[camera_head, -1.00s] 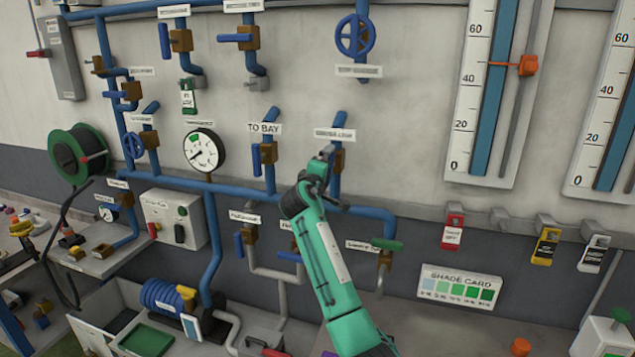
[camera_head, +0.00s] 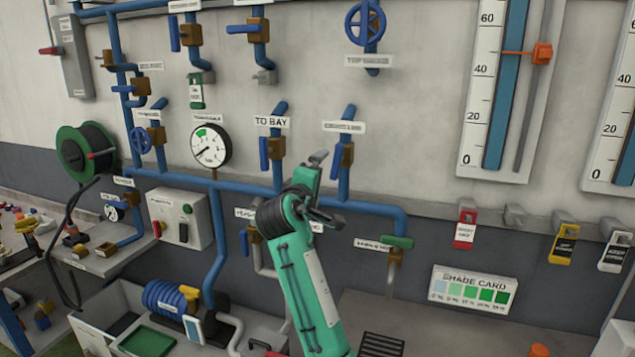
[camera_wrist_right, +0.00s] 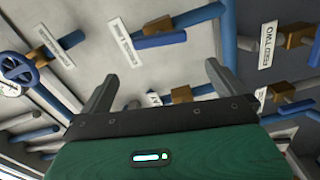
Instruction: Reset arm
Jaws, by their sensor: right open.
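My right arm rises from the bottom middle of the head view in front of the blue pipes. Its gripper (camera_head: 318,185) is near the pipe below the valve with the blue lever (camera_head: 337,155), and I cannot tell from this view whether it touches anything. In the right wrist view the two fingers of the right gripper (camera_wrist_right: 158,92) stand wide apart with nothing held between them. Valves, blue pipes and white labels show beyond the fingers. My left gripper is not in view.
A pressure gauge (camera_head: 211,146) and a TO BAY valve (camera_head: 277,148) are on the wall left of the arm. A green-handled valve (camera_head: 397,242) and a shade card (camera_head: 472,289) are to the right. A blue hose coil (camera_head: 166,297) sits below left.

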